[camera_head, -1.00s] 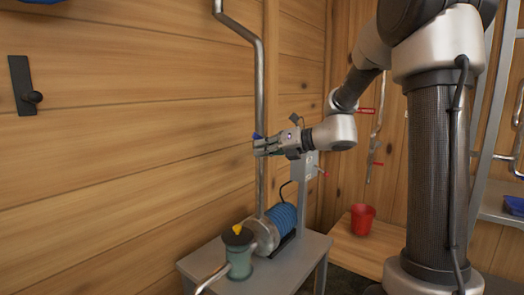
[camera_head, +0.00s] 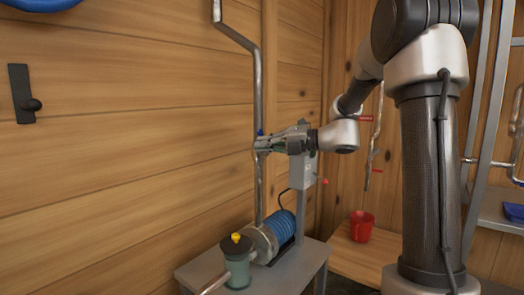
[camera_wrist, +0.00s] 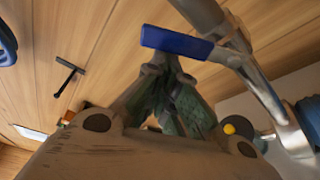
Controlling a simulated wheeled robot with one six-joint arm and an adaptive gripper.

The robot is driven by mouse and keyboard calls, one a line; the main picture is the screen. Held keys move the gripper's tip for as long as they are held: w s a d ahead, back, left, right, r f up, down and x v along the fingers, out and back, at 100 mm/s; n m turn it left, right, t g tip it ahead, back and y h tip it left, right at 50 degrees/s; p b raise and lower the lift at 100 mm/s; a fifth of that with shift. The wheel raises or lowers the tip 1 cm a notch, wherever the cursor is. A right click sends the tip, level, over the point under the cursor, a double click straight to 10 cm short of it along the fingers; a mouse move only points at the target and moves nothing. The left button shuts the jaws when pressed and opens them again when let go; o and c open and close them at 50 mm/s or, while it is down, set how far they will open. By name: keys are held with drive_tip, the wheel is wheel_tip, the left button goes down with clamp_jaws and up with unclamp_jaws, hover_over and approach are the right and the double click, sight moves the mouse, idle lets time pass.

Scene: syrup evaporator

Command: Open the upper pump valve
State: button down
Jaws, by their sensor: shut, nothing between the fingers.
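The upper pump valve has a blue lever handle (camera_wrist: 177,42) on a metal pipe, seen at the top of the wrist view. In the head view only a small blue bit of the handle (camera_head: 260,132) shows at the vertical pipe (camera_head: 258,100). My gripper (camera_head: 260,147) is shut and empty beside the pipe, close to the handle. In the wrist view the fingertips (camera_wrist: 168,62) meet just below the blue handle. I cannot tell whether they touch it. The gripper partly hides the valve in the head view.
Below stands a pump with a blue motor (camera_head: 279,228) and a green container with a yellow knob (camera_head: 238,258) on a metal table (camera_head: 305,262). A grey switch box (camera_head: 303,172) stands on a post under my wrist. A red mug (camera_head: 362,226) sits on a wooden bench.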

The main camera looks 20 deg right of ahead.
drive_tip(key=shift+w+d+r+m, duration=0.5)
drive_tip(key=shift+w+d+r, duration=0.1)
drive_tip(key=shift+d+r, duration=0.25)
drive_tip(key=shift+a, duration=0.1)
idle(0.4)
